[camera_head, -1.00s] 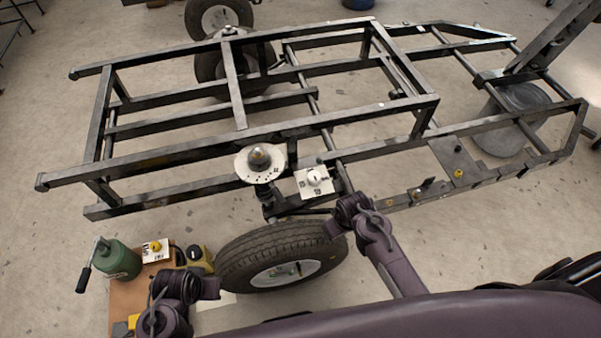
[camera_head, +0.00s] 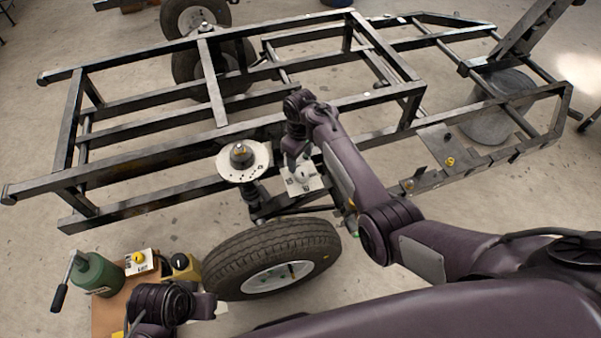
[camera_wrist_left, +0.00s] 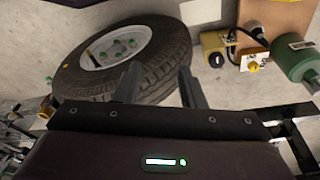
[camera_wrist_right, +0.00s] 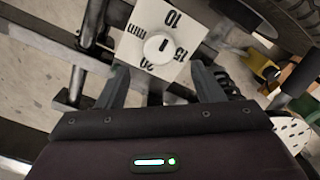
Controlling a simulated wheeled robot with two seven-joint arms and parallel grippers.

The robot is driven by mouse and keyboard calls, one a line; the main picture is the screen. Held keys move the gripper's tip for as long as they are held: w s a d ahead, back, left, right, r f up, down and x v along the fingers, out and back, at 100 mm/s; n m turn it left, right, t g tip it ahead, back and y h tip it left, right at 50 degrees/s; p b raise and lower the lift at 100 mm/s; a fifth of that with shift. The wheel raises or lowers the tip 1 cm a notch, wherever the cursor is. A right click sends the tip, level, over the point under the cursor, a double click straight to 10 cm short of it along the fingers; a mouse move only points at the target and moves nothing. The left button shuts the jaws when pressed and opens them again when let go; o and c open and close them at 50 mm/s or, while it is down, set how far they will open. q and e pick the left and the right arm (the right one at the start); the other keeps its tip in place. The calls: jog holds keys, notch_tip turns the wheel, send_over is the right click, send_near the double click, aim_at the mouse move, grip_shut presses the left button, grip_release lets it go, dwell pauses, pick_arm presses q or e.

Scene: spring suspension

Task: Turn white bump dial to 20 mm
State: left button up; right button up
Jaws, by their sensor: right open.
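The white bump dial (camera_wrist_right: 158,48) is a round knob on a white plate (camera_wrist_right: 181,22) marked 10, 15, 20 and mm. A short dark mark shows on the knob, pointing roughly between the 10 and 15 marks; its exact reading is hard to tell. In the head view the dial (camera_head: 302,173) is partly covered by my right gripper (camera_head: 292,163). In the right wrist view the open fingers of my right gripper (camera_wrist_right: 162,82) frame the space just below the dial, apart from it. My left gripper (camera_wrist_left: 160,85) is open and empty, facing the tyre.
A metal frame (camera_head: 150,150) spans the view. A round plate (camera_head: 229,160) on a spring stands left of the dial. The tyre (camera_head: 230,255) lies below. A green jack (camera_head: 98,274), a yellow-knobbed white box (camera_head: 150,265) and a yellow device (camera_head: 183,265) stand lower left.

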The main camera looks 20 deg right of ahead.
aim_at(301, 171)
notch_tip(301, 171, down, 7)
jog(key=b, duration=0.2)
jog(key=shift+r+b, duration=0.2)
jog(key=shift+b, duration=0.1)
pick_arm(q)
jog(key=d, duration=0.1)
jog(key=w+d+t+h, duration=0.1)
jog(key=d+f+t, duration=0.1)
jog(key=shift+w+d+m, duration=0.3)
jog(key=shift+m, duration=0.1)
pick_arm(e)
jog(key=shift+f, duration=0.45)
jog(key=c, duration=1)
